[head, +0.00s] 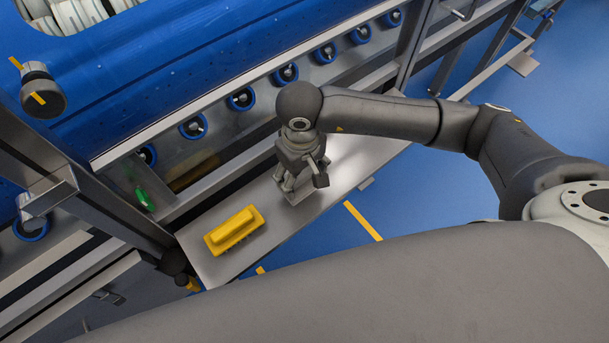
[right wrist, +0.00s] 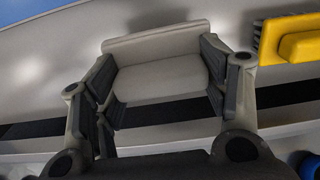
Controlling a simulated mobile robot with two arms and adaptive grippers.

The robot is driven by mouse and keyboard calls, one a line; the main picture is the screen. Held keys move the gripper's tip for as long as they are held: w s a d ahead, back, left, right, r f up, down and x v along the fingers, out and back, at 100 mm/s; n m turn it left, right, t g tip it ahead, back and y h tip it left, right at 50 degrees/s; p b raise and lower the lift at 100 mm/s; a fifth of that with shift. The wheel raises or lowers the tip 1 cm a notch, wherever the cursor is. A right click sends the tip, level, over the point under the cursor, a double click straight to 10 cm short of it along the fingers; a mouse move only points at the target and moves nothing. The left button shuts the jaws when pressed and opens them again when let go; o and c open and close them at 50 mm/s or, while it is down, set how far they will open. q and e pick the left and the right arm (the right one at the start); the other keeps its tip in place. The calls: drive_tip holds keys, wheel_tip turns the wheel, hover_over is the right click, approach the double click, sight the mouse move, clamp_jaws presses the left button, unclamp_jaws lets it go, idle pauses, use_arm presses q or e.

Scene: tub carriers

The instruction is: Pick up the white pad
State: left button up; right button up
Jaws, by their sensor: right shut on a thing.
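The white pad (right wrist: 160,75) is a pale block with a wider ledge along its far side. In the right wrist view it lies between the two fingers of my right gripper (right wrist: 160,95), which are shut on it from both sides. In the head view my right gripper (head: 296,184) points down at the grey metal shelf (head: 210,265). A small pale part of the pad (head: 301,195) shows there, and the gripper hides the rest. I cannot tell whether the pad touches the shelf. My left gripper is not in view.
A yellow block-shaped brush (head: 235,230) lies on the shelf, left of my right gripper; it also shows in the wrist view (right wrist: 295,45). A blue tub (head: 200,70) stands above a row of rollers behind the shelf. A steel post (head: 90,185) stands left. Blue floor lies in front.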

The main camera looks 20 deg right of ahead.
drive_tip(key=a+r, duration=0.1)
drive_tip(key=s+r, duration=0.1)
drive_tip(key=r, duration=0.1)
drive_tip(key=s+a+r, duration=0.1)
drive_tip(key=shift+s+a+r+b, duration=0.15)
drive_tip(key=shift+s+a+b, duration=0.1)
drive_tip(key=shift+a+b, duration=0.1)
drive_tip(key=s+a+r, duration=0.1)
drive_tip(key=s+a, duration=0.1)
drive_tip(key=s+a+r+b, duration=0.1)
drive_tip(key=s+a, duration=0.1)
drive_tip(key=s+a+r, duration=0.2)
drive_tip(key=shift+s, duration=0.3)
drive_tip(key=o, duration=0.4)
drive_tip(key=shift+c, duration=1.4)
drive_tip(key=w+d+r+m+p, duration=0.1)
drive_tip(key=w+d+r+m, duration=0.1)
drive_tip(key=d, duration=0.6)
drive_tip(key=w+d+r+m+p, duration=0.2)
drive_tip(key=w+d+r, duration=0.2)
drive_tip(key=d, duration=0.5)
drive_tip(key=shift+w+p, duration=0.3)
drive_tip(key=shift+w, duration=0.65)
